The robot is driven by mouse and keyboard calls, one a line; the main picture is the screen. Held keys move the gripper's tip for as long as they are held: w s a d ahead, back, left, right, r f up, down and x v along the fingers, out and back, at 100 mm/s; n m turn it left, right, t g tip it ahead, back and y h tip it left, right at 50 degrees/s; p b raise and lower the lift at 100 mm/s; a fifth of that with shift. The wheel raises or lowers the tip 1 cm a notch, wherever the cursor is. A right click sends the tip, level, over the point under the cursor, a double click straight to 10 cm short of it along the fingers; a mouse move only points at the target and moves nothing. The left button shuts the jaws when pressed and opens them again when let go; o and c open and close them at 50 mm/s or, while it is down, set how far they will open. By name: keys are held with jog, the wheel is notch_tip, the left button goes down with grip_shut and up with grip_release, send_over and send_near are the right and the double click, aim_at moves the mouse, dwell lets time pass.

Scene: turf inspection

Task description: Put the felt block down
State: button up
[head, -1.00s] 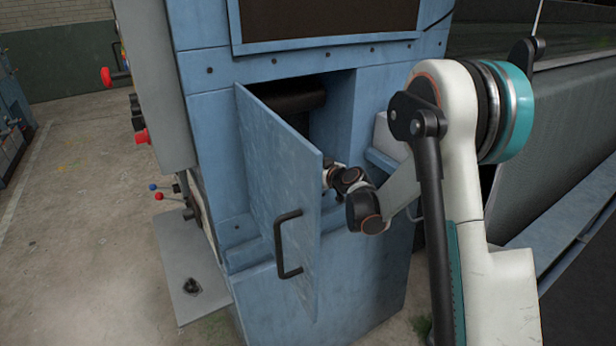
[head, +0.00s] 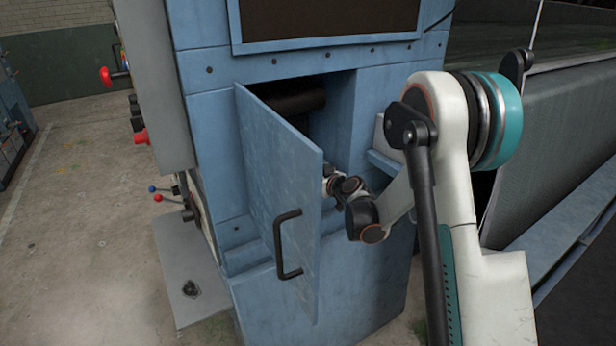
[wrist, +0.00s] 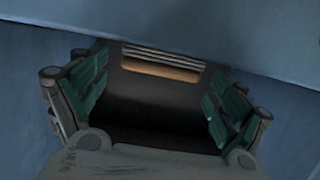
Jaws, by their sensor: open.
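The felt block (wrist: 165,64), as far as I can tell, is the pale striped piece with an orange-brown face in the wrist view. It lies inside the dark recess, beyond my fingertips. My gripper (wrist: 158,80) is open in the wrist view, its green-padded fingers wide apart with nothing between them. A gap seems to separate it from the block; the exact distance is unclear. In the head view the open door hides my gripper and the block.
The blue door (head: 282,190) with a black handle (head: 285,245) stands open in front of the recess of the blue cabinet (head: 365,290). My arm reaches in past the door's right edge. A dark roller (head: 288,100) lies across the recess top. Red-knobbed controls (head: 106,76) are at left.

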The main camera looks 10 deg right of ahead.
jog(key=shift+r, duration=0.15)
jog(key=shift+s+d+r, duration=0.1)
jog(key=shift+s+d, duration=0.05)
jog(key=shift+s, duration=0.15)
jog(key=p+v, duration=0.2)
jog(key=v, duration=0.9)
jog(key=shift+s+p, duration=0.2)
jog(key=shift+p, duration=0.1)
